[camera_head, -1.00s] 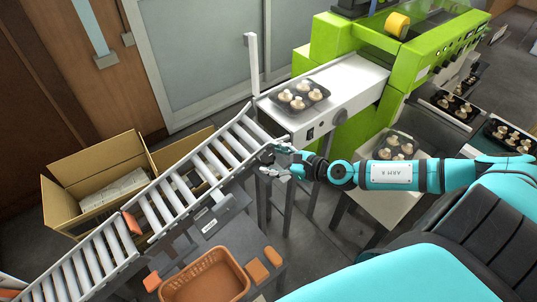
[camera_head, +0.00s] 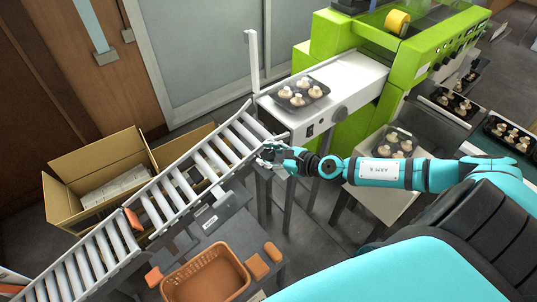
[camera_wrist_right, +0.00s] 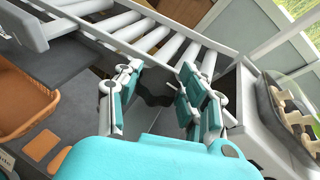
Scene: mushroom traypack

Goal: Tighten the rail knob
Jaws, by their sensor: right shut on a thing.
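The rail knob (camera_wrist_right: 155,93) is a dark, lobed knob at the side of the roller conveyor, seen between my right fingers in the right wrist view. My right gripper (camera_wrist_right: 155,98) is shut on it, with the fingers on either side. In the head view my right gripper (camera_head: 268,156) is at the upper end of the roller conveyor (camera_head: 190,178), beside its near rail, and mostly covers the knob. My left gripper is not in view.
A green machine (camera_head: 338,42) with a white belt (camera_head: 350,75) stands at the conveyor's upper end, carrying a black mushroom tray (camera_head: 318,91). An open cardboard box (camera_head: 62,205) is behind the conveyor. An orange basket (camera_head: 207,275) sits on the grey table in front.

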